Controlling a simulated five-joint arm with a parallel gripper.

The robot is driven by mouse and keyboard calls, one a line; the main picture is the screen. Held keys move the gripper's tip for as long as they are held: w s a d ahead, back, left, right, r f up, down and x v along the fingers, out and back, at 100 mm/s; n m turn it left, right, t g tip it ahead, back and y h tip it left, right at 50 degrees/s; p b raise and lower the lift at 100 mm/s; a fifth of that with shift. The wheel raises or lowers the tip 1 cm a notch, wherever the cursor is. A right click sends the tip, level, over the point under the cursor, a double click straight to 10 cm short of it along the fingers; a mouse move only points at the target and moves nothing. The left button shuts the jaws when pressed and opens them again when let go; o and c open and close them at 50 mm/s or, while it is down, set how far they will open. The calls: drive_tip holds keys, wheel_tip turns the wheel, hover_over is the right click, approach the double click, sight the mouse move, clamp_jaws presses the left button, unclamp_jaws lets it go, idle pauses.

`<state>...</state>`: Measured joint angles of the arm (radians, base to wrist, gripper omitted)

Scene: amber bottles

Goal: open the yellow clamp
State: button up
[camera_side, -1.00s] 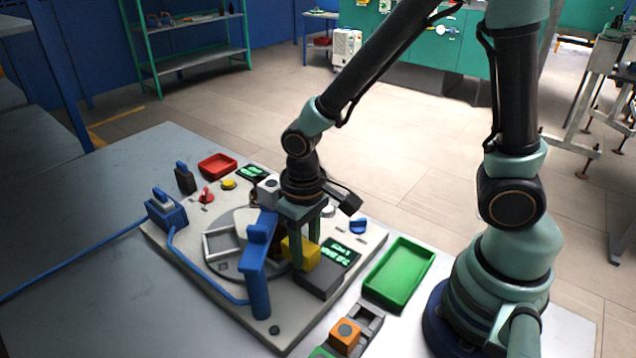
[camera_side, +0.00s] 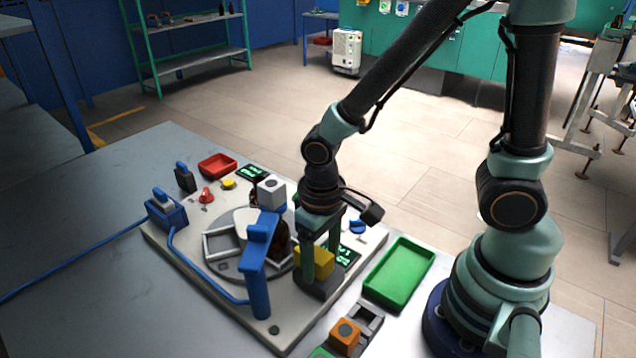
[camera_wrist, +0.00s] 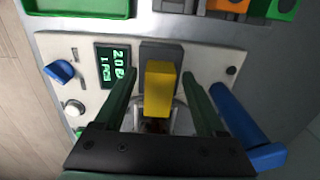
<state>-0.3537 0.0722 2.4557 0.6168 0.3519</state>
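The yellow clamp (camera_side: 316,262) is a yellow block on a dark grey base (camera_side: 318,287) at the front right of the fixture board. In the wrist view the yellow block (camera_wrist: 160,88) lies between the two green fingers of my gripper (camera_wrist: 160,76), with a gap on both sides. My gripper (camera_side: 320,265) points down around the clamp, and one finger covers part of the yellow in the side view. An amber bottle (camera_side: 281,240) stands on the round plate left of the clamp, partly hidden by a blue post.
The blue post (camera_side: 257,280) stands close left of the clamp. A green tray (camera_side: 427,257) lies to the right. A display (camera_wrist: 117,66), a blue knob (camera_wrist: 60,71) and a white button (camera_wrist: 74,107) sit beside the clamp. An orange block (camera_side: 345,335) is near the front edge.

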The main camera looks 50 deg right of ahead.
sight(322, 256)
drive_tip(key=shift+w, duration=0.1)
wheel_tip(322, 256, up, 12)
idle(0.7)
drive_tip(key=w+d+r+t, duration=0.2)
drive_tip(key=d+r+t, duration=0.3)
drive_tip(key=d, duration=0.4)
drive_tip(key=shift+w+d+r+t, duration=0.25)
drive_tip(key=shift+d+r+t, duration=0.05)
drive_tip(key=shift+r, duration=0.1)
